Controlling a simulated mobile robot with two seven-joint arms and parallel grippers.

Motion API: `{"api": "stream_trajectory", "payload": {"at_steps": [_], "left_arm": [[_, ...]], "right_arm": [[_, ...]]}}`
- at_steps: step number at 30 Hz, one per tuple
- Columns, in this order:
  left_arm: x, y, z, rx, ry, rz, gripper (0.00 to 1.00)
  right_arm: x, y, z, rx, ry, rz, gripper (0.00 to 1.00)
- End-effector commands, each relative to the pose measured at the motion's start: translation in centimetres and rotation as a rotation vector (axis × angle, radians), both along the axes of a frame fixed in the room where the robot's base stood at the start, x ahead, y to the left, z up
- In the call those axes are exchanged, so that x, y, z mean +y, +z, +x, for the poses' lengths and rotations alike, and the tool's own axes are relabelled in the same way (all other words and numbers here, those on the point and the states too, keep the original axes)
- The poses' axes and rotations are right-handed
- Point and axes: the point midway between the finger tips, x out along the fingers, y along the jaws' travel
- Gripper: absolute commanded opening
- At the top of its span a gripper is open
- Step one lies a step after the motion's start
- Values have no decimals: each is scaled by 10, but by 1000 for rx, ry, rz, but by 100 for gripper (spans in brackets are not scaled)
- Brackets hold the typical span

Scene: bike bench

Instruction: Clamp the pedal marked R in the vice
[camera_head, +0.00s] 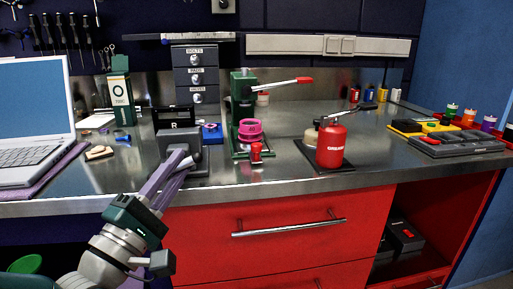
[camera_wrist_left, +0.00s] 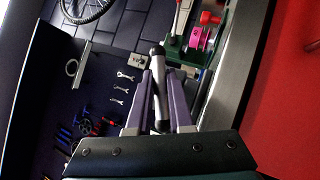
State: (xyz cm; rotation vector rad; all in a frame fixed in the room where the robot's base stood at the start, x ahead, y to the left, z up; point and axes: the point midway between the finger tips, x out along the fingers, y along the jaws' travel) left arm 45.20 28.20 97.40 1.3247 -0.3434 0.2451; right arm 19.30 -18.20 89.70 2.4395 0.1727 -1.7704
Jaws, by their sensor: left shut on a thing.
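The black pedal with a white R label (camera_head: 174,120) sits at the top of the dark grey vice (camera_head: 190,158), near the bench's front edge. Whether the jaws press on it cannot be made out. My left gripper (camera_head: 180,157) reaches up from below to the vice's front. In the left wrist view its purple fingers (camera_wrist_left: 161,100) are on both sides of a grey round-ended bar (camera_wrist_left: 157,52), which looks like the vice's handle. The fingers are shut on it. The fingers hide part of the vice's front. My right gripper is not in view.
A laptop (camera_head: 35,110) stands left of the vice. A green press with a pink part (camera_head: 250,130) and a red grease can (camera_head: 331,146) stand to its right. Red drawers (camera_head: 270,230) are below the bench edge. Some bench top between the grease can and the trays is clear.

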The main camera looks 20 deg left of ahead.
Motion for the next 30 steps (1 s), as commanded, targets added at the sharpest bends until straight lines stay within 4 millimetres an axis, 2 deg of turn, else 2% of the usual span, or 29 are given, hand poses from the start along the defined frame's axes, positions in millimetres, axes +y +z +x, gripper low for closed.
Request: {"api": "stream_trajectory", "payload": {"at_steps": [1,10,30], "left_arm": [[-1,10,-1,0,-4,29,0],[-2,8,0,87,-6,171,0],[-3,5,0,123,-6,229,0]], "right_arm": [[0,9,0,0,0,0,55],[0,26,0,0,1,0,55],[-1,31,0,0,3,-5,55]]}}
